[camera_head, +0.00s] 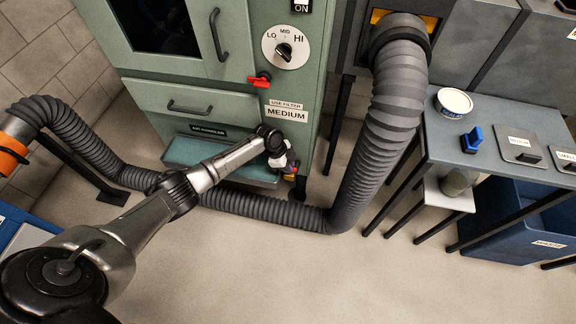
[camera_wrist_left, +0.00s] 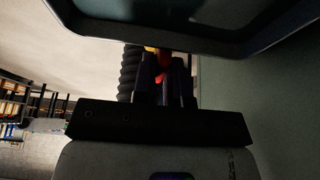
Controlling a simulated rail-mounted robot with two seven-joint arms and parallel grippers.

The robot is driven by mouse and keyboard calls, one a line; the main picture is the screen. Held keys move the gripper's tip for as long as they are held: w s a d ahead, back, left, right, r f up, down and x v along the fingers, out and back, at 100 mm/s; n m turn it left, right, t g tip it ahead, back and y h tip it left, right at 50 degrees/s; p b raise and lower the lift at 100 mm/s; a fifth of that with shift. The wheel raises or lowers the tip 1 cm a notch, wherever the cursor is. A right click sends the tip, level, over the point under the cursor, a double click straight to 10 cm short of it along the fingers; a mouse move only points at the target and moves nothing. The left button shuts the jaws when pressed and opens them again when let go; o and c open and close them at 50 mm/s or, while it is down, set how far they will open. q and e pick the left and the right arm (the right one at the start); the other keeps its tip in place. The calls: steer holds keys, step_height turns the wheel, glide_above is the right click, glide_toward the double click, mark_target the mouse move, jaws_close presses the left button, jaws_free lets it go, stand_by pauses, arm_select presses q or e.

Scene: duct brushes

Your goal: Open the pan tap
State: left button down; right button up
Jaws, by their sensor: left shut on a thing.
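The pan tap shows as a small red handle with a yellow part (camera_wrist_left: 162,60) in the left wrist view, beneath the edge of the pan. My left gripper (camera_wrist_left: 163,84) has its fingers closed around the red handle. In the head view the left gripper (camera_head: 290,172) is at the right end of the green pan (camera_head: 215,160), low on the cabinet, and mostly covers the tap. How far the handle is turned is hidden. My right gripper is not in view.
A ribbed grey duct (camera_head: 383,135) descends right of the cabinet and runs along the floor behind my arm. Another red lever (camera_head: 260,79) sits higher on the cabinet, below the dial (camera_head: 286,48). A grey table (camera_head: 490,145) stands at right. The front floor is clear.

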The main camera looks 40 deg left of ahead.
arm_select(q)
steer(key=shift+r+p, duration=0.15)
steer(key=shift+p, duration=0.4)
steer(key=n+y+p, duration=0.1)
steer(key=n+p, duration=0.2)
steer(key=n+t+y+p, duration=0.1)
steer(key=n+p, duration=0.2)
steer(key=p, duration=0.1)
steer(key=n+t+p, duration=0.1)
steer(key=n+p, duration=0.2)
steer(key=p, duration=0.1)
steer(key=shift+s+d+r+n+y, duration=0.1)
steer(key=shift+s+d+n+y, duration=0.05)
steer(key=shift+d+n+y, duration=0.2)
steer(key=n+y+p, duration=0.1)
steer(key=n+p, duration=0.1)
steer(key=shift+n, duration=0.35)
steer(key=shift+n+y+p, duration=0.35)
steer(key=shift+n+p, duration=0.2)
steer(key=shift+n, duration=0.25)
steer(key=n, duration=0.1)
steer(key=n+y, duration=0.1)
steer(key=shift+d+f+n+p, duration=0.1)
steer(key=shift+f+n+p, duration=0.1)
steer(key=shift+n+p, duration=0.1)
steer(key=shift+n, duration=0.5)
steer(key=shift+y, duration=0.3)
steer(key=shift+n, duration=0.3)
